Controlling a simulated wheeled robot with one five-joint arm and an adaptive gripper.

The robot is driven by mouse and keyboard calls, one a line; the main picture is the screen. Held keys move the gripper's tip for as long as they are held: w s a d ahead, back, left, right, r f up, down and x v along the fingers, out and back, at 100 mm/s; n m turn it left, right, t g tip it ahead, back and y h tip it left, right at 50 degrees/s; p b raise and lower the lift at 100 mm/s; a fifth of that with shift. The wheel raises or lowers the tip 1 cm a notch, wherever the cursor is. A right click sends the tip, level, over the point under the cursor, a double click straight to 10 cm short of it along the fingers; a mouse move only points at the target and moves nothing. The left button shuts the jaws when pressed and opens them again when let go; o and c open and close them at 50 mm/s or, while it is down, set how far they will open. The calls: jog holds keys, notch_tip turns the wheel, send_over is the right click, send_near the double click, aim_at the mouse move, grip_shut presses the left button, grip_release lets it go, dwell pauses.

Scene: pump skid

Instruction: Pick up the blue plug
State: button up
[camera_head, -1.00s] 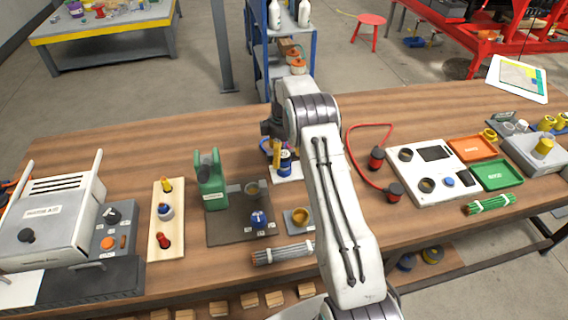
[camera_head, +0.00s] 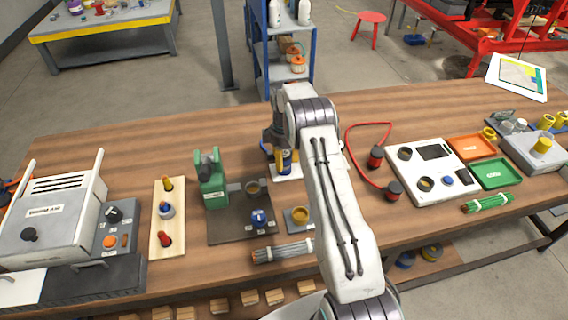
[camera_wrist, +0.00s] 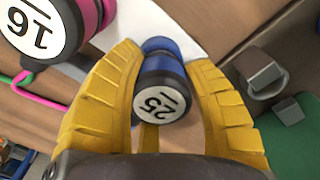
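In the head view my gripper (camera_head: 281,160) is low over a white plate (camera_head: 288,172) on the bench, and the arm and fingers hide most of the plug there.
A red hose with two plugs (camera_head: 376,157) lies right of my arm. A green block (camera_head: 211,182) stands to the left on the wooden bench (camera_head: 130,140).

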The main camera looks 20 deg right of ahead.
aim_at(284, 152)
jog(key=c, duration=0.7)
jog(key=shift+w+r+b, duration=0.1)
jog(key=shift+r+b, duration=0.2)
jog(key=shift+r, duration=0.5)
notch_tip(284, 152, up, 2)
jog(key=shift+r+b, duration=0.2)
jog(key=shift+b, duration=0.15)
jog(key=s+d+r+b, duration=0.1)
jog(key=s+d+r, duration=0.1)
jog(key=s, duration=0.1)
jog(key=s+d+r+b, duration=0.1)
jog(key=s+d+r, duration=0.1)
jog(key=s, duration=0.1)
jog(key=s+d+r+b, duration=0.1)
jog(key=s+d+r, duration=0.2)
jog(key=shift+s, duration=0.25)
jog(key=shift+r, duration=0.1)
